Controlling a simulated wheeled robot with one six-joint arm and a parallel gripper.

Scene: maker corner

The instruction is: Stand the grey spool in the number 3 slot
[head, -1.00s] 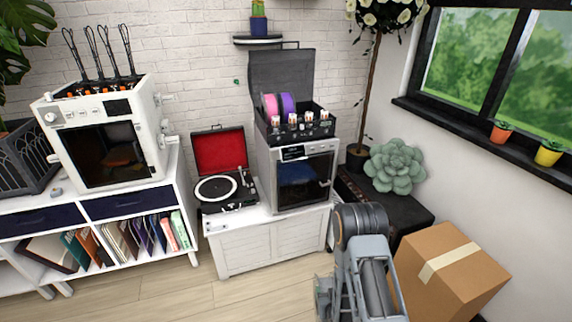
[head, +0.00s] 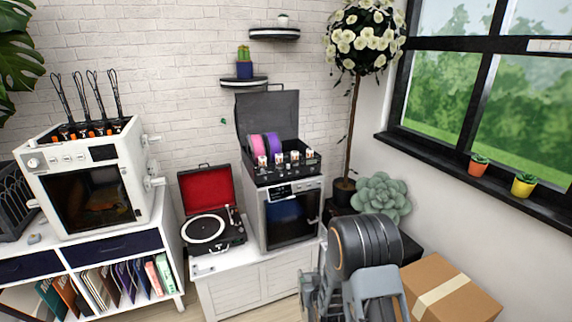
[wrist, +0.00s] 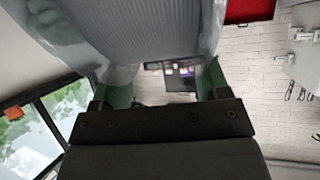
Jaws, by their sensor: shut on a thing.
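In the wrist view my gripper (wrist: 163,82) is shut on the grey spool (wrist: 145,30), which has a ridged grey winding and clear flanges and fills the top of the picture. In the head view the spool cannot be made out and my arm stands at the lower right. A black open-lidded box (head: 262,179) sits on a silver oven-like machine (head: 291,219). A pink spool (head: 257,146) and a purple spool (head: 272,144) stand in its left part. White tags line its front; their numbers are too small to read. The right part of the box looks free of spools.
A record player (head: 205,229) with its red lid up stands left of the machine on a white cabinet (head: 235,292). A large succulent (head: 382,197) and a flowering tree (head: 352,110) stand to the right. A cardboard box (head: 450,289) is at the lower right.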

